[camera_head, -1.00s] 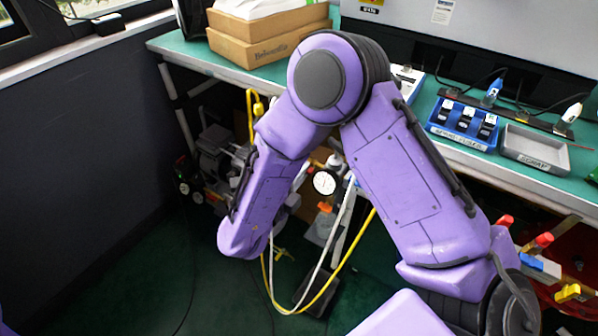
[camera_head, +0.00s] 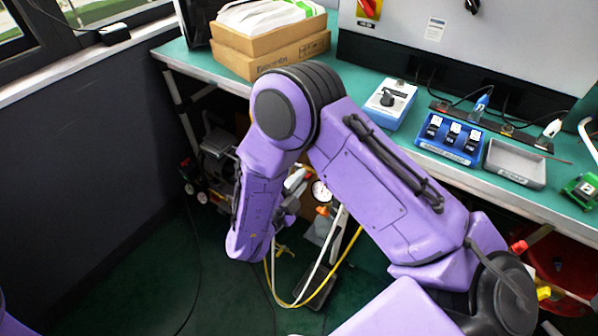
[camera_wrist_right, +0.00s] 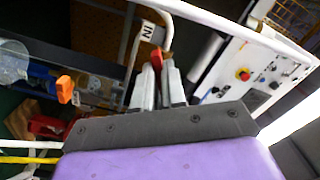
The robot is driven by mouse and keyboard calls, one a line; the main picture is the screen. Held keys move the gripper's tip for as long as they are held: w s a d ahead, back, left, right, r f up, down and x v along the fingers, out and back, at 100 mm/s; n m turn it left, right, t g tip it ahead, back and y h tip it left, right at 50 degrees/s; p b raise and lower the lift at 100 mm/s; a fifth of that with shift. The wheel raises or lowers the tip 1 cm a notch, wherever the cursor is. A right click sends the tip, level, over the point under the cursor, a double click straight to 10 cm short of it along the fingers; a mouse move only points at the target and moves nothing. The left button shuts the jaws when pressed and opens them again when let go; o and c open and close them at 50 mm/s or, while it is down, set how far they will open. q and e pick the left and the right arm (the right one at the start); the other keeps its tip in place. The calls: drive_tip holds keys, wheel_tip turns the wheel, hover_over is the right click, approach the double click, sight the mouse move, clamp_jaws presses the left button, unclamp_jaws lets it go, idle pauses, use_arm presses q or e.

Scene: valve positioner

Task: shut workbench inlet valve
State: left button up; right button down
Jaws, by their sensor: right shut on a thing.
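In the right wrist view, the inlet valve's red handle (camera_wrist_right: 156,58) shows between the tips of my right gripper (camera_wrist_right: 160,72), beside a white tag reading "IN" (camera_wrist_right: 152,34). The two grey fingers are close together and shut on this handle. The valve body is mostly hidden. In the head view, my right arm reaches down below the workbench (camera_head: 400,143) front edge. Its forearm hides most of the gripper and the valve there. My left gripper is not in view.
A round gauge (camera_head: 320,191) and an orange handle (camera_head: 322,211) sit under the bench beside my forearm. An orange handle (camera_wrist_right: 65,90) shows in the wrist view. Yellow and white hoses (camera_head: 346,250) hang near the floor. Cardboard boxes (camera_head: 268,62) and a blue tray (camera_head: 449,153) are on the bench.

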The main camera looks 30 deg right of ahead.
drive_tip(key=shift+n+p, duration=3.3)
drive_tip(key=shift+n, duration=2.7)
drive_tip(key=c, duration=1.2)
unclamp_jaws()
drive_tip(key=b+v, duration=0.1)
drive_tip(key=v, duration=0.9)
drive_tip(key=shift+a, duration=0.25)
